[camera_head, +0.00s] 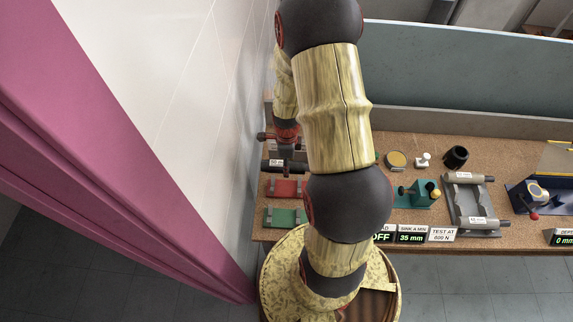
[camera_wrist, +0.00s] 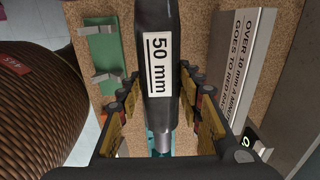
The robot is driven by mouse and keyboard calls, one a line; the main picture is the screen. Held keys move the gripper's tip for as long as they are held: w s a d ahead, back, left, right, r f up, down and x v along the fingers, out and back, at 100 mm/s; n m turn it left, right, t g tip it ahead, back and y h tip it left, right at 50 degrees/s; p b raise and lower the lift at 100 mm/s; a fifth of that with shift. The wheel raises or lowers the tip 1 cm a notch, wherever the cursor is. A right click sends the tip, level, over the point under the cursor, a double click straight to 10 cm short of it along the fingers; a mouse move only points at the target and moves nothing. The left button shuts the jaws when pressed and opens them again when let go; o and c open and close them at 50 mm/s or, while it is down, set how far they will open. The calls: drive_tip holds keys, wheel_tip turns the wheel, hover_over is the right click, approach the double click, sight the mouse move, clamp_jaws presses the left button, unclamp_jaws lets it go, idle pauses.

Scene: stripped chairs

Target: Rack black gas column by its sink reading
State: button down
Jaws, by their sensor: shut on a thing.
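My gripper (camera_wrist: 160,92) is shut on the black gas column (camera_wrist: 152,20), with a finger on each side of its body. The column bears a white "50 mm" label, and its silver rod (camera_wrist: 160,142) points to the bottom of the wrist view. In the head view my gripper (camera_head: 285,146) is at the left end of the bench, partly hidden by my arm. The red rack (camera_head: 285,188) and the green rack (camera_head: 285,216) lie in front of it. The green rack (camera_wrist: 104,58) also shows left of the column in the wrist view. The sink display (camera_head: 411,237) reads 35 mm.
A teal fixture (camera_head: 420,194), a black cup (camera_head: 456,157) and a blue device (camera_head: 530,195) stand on the bench. The wall is close on the left.

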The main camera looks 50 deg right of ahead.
drive_tip(key=shift+f+b, duration=4)
drive_tip(key=shift+f, duration=1.75)
drive_tip(key=shift+f+b, duration=0.4)
drive_tip(key=shift+f, duration=0.15)
drive_tip(key=c, duration=1.1)
unclamp_jaws()
drive_tip(key=shift+c, duration=0.2)
wheel_tip(320, 180, up, 12)
